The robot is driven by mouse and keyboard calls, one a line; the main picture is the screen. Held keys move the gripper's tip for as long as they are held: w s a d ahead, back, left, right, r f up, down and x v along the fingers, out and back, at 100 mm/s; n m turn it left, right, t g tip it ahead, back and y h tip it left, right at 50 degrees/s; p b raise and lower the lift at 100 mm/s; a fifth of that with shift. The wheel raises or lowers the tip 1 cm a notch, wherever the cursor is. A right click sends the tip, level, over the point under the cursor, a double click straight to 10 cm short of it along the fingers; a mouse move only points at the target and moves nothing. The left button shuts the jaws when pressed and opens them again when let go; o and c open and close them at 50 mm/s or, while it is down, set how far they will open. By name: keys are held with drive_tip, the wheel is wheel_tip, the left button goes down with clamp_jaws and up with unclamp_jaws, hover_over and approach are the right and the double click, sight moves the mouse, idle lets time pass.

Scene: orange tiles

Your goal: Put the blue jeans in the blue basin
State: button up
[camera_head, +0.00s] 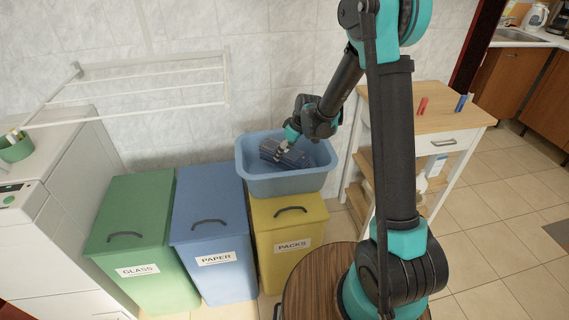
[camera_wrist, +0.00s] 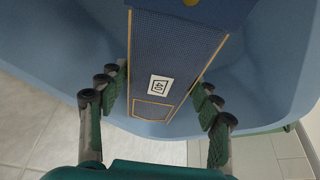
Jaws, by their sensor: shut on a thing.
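The blue basin (camera_head: 290,181) stands on top of the yellow bin marked PACKS. My gripper (camera_head: 283,152) is inside the basin's opening, seen from above. It is shut on the folded blue jeans (camera_head: 292,158), which are inside the basin's rim in the head view. In the wrist view the jeans (camera_wrist: 172,60) show orange seams and a white label with a number, between my finger pads (camera_wrist: 158,110). The basin wall (camera_wrist: 60,50) is around them in that view. Whether the jeans touch the basin floor I cannot tell.
Green GLASS bin (camera_head: 135,230), blue PAPER bin (camera_head: 208,215) and yellow PACKS bin (camera_head: 290,225) stand in a row by the tiled wall. A white drying rack (camera_head: 150,70) is above left. A wooden-topped trolley (camera_head: 430,108) with small red and blue items stands right of the basin.

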drive_tip(key=shift+f, duration=3.15)
drive_tip(key=shift+f, duration=0.1)
drive_tip(key=o, duration=1.7)
drive_tip(key=v, duration=1.2)
drive_tip(key=s+d+r+m+t+h, duration=0.1)
drive_tip(key=s+d+m+h, duration=0.3)
drive_tip(key=s+d+m, duration=0.8)
drive_tip(key=s+d+r, duration=0.1)
drive_tip(key=s+d, duration=0.9)
drive_tip(key=s, duration=0.3)
drive_tip(key=shift+t, duration=0.4)
drive_tip(key=shift+s, duration=0.1)
